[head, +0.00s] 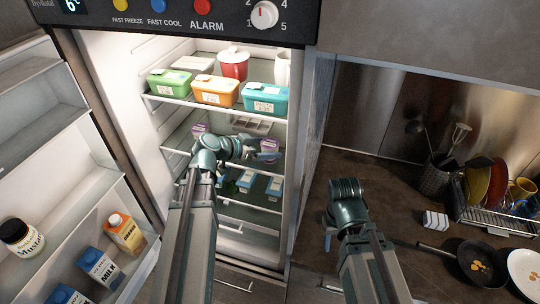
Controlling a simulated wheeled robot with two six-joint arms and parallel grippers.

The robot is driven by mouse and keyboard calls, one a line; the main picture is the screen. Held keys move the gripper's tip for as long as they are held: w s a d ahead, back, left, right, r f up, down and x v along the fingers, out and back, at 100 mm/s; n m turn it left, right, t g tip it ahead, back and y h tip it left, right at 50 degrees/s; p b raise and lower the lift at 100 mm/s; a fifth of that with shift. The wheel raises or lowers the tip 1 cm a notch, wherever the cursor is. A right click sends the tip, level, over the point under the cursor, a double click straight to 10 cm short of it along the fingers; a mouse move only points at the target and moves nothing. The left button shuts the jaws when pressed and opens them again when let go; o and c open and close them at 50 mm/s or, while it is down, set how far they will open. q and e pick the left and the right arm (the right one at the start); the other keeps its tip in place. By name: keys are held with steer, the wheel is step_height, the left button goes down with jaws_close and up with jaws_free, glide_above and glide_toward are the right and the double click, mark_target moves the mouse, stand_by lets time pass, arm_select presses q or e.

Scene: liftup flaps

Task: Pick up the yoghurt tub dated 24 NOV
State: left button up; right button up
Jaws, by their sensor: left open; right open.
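Two small tubs with purple markings stand on the middle shelf inside the open fridge. One tub (200,129) is at the left and the other tub (270,146) is at the right. They look like yoghurt tubs, but their dates are too small to read. My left gripper (268,156) reaches into the fridge and points right, with its open fingers close to the right tub. I cannot tell whether they touch. My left arm hides part of the shelf. My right gripper (328,238) is open and empty, outside the fridge in front of the counter.
Green (169,84), orange (215,92) and teal (265,99) boxes line the upper shelf (190,103). Blue-and-white cartons (246,181) stand on a lower shelf. The open door (60,150) holds a mustard jar (20,237) and cartons. A pan (478,263) lies on the counter.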

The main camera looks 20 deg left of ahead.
arm_select(q)
steer(key=shift+w+d+f, duration=0.15)
steer(key=shift+w, duration=0.1)
steer(key=shift+w+d+f+b, duration=0.2)
steer(key=shift+w+f+b, duration=0.15)
steer(key=b+x, duration=0.2)
steer(key=x, duration=0.2)
steer(key=shift+w+a+f, duration=0.1)
steer(key=shift+w+a, duration=0.05)
steer(key=shift+w, duration=0.05)
steer(key=shift+s, duration=0.1)
steer(key=shift+c, duration=0.7)
steer(key=c, duration=1.3)
steer(key=shift+c, duration=0.2)
